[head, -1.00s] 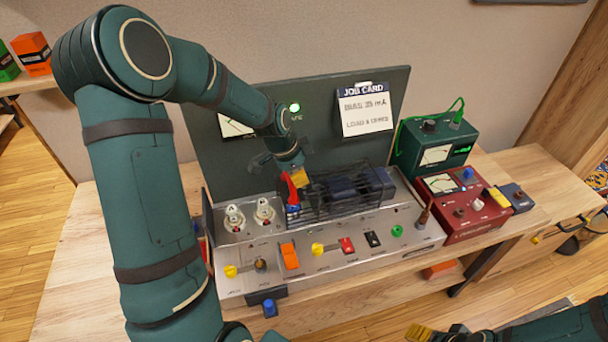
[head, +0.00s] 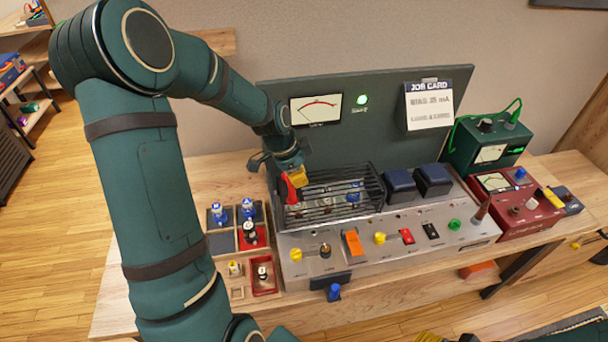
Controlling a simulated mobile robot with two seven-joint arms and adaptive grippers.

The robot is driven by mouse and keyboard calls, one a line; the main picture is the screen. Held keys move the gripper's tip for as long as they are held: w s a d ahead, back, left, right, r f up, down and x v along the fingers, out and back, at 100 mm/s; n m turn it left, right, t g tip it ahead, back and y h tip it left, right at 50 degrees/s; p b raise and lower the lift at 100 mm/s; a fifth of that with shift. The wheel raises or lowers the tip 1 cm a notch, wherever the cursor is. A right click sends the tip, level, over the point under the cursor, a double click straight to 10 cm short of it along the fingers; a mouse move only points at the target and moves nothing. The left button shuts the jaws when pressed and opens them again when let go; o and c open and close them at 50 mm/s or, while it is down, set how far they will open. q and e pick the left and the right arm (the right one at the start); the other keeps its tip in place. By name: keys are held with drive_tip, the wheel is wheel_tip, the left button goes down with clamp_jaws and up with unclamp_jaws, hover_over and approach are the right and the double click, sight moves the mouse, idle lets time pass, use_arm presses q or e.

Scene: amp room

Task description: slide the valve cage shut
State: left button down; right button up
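The valve cage (head: 335,205), a dark wire box, sits at the left of the grey amp chassis (head: 350,250), over several valves (head: 353,193) seen through its bars. A red handle (head: 285,191) is at its left end. My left gripper (head: 295,182), with a yellow finger pad, reaches down at this end and appears shut on the red handle; its far finger is hidden. Two dark blue transformer blocks (head: 400,187) stand uncovered right of the cage. My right gripper (head: 432,338) barely shows at the bottom edge, its fingers mostly cut off.
A divided tray (head: 222,262) with several spare valves stands left of the chassis. A dark upright panel with a meter (head: 315,108) and job card (head: 430,105) rises behind. A green meter box (head: 487,146) and red meter box (head: 510,205) stand at right.

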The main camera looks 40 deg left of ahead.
use_arm(q)
drive_tip(key=shift+s+a, duration=0.4)
drive_tip(key=shift+s, duration=0.1)
use_arm(e)
drive_tip(key=shift+s+a, duration=0.25)
use_arm(q)
drive_tip(key=shift+f, duration=0.1)
drive_tip(key=shift+w+d+f, duration=0.15)
drive_tip(key=shift+w+d, duration=0.15)
drive_tip(key=shift+w, duration=0.05)
drive_tip(key=shift+w+d+f+b, duration=0.1)
drive_tip(key=shift+w+d+b, duration=0.4)
drive_tip(key=shift+w+d, duration=0.6)
drive_tip(key=shift+w+a+r+p, duration=0.1)
drive_tip(key=shift+r+p, duration=0.05)
drive_tip(key=shift+r, duration=0.4)
drive_tip(key=shift+w+a+r+p, duration=0.1)
drive_tip(key=shift+r+p, duration=0.05)
drive_tip(key=shift+r, duration=0.4)
drive_tip(key=v, duration=0.8)
drive_tip(key=shift+s+p, duration=0.3)
drive_tip(key=shift+p, duration=0.15)
use_arm(e)
drive_tip(key=shift+w+d+r, duration=0.25)
drive_tip(key=shift+w+d, duration=0.3)
drive_tip(key=shift+d, duration=0.05)
